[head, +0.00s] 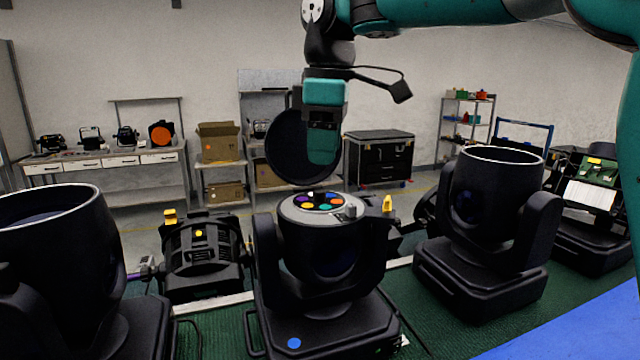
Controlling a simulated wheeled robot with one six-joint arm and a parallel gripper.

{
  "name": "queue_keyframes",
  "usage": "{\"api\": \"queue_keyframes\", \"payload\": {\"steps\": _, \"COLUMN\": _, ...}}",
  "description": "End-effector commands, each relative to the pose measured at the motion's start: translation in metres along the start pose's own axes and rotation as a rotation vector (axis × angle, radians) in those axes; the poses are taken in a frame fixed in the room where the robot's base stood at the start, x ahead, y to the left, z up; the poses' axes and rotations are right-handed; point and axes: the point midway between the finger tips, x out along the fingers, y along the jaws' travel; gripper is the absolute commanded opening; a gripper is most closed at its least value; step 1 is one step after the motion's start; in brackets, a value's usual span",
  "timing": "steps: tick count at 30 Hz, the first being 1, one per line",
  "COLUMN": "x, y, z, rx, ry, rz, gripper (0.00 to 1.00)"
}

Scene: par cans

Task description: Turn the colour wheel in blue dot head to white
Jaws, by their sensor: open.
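The blue dot head is a black moving-head lamp in the front middle, with a blue dot (294,343) on its base. The top of its head is open. Inside lies the colour wheel (322,202), a grey disc with several coloured filters; purple, yellow, orange and teal show. I cannot tell which filter is selected. A small grey block (350,211) sits at the wheel's right edge. A round black lid (290,150) stands up behind the opening. My gripper (322,163) points down above the wheel, in front of the lid and apart from the wheel. Its finger gap is hard to see.
Black lamps stand close on the left (60,250) and right (490,220). A smaller black lamp (202,250) with a yellow dot is behind left. Shelves, boxes and a black cabinet (378,158) line the back wall. Green matting (445,325) shows between the lamps.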

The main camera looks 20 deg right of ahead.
Motion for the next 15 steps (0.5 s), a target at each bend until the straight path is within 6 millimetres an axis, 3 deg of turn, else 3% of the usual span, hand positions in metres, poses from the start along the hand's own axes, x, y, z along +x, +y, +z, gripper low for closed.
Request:
{"api": "queue_keyframes", "payload": {"steps": 3, "x": -0.032, "y": 0.037, "z": -0.013, "rx": -0.074, "ry": -0.034, "rz": 0.008, "gripper": 0.50}}
{"api": "queue_keyframes", "payload": {"steps": 6, "x": -0.051, "y": 0.056, "z": -0.018, "rx": -0.133, "ry": -0.051, "rz": -0.001, "gripper": 0.50}}
{"api": "queue_keyframes", "payload": {"steps": 15, "x": -0.075, "y": 0.072, "z": -0.022, "rx": -0.229, "ry": -0.056, "rz": -0.034, "gripper": 0.50}}
